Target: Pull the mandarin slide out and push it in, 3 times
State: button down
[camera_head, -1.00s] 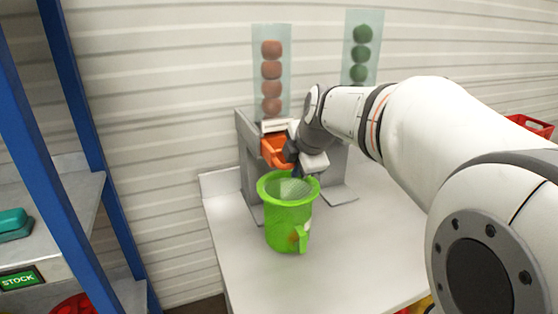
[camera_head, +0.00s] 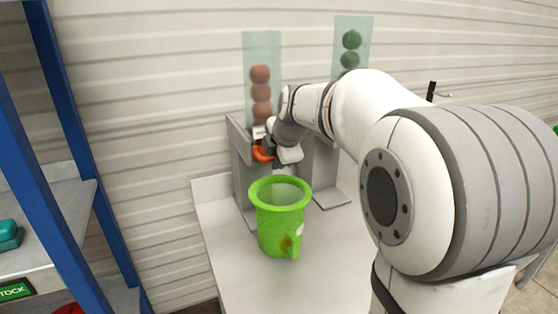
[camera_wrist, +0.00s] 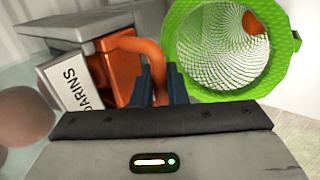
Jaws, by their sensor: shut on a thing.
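The orange mandarin slide (camera_head: 261,154) sits low in the grey dispenser under the clear tube (camera_head: 262,70) of orange fruit. In the wrist view the slide (camera_wrist: 122,68) shows beside a white label (camera_wrist: 75,85) reading "DARINS". My gripper (camera_wrist: 155,82) is shut on the slide's curved orange handle, with its dark fingers on either side. In the head view my gripper (camera_head: 280,153) partly hides the slide. The green net bag (camera_head: 281,212) stands open below and in front of the dispenser. In the wrist view an orange fruit shows inside the net bag (camera_wrist: 178,45).
A second clear tube (camera_head: 352,50) holds green fruit at the right, partly hidden by my arm. The white counter (camera_head: 240,285) is bare around the net bag. A blue-posted shelf (camera_head: 60,100) stands at the left.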

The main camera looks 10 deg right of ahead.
jog(key=shift+s+d+r, duration=0.1)
jog(key=shift+r, duration=0.1)
dwell(0.4)
jog(key=s+b, duration=0.1)
jog(key=s, duration=0.2)
jog(key=s+d+b, duration=0.1)
jog(key=s+b, duration=0.1)
jog(key=s, duration=0.1)
jog(key=s+d+b, duration=0.1)
jog(key=s+b, duration=0.1)
jog(key=s, duration=0.2)
dwell(0.6)
dwell(0.5)
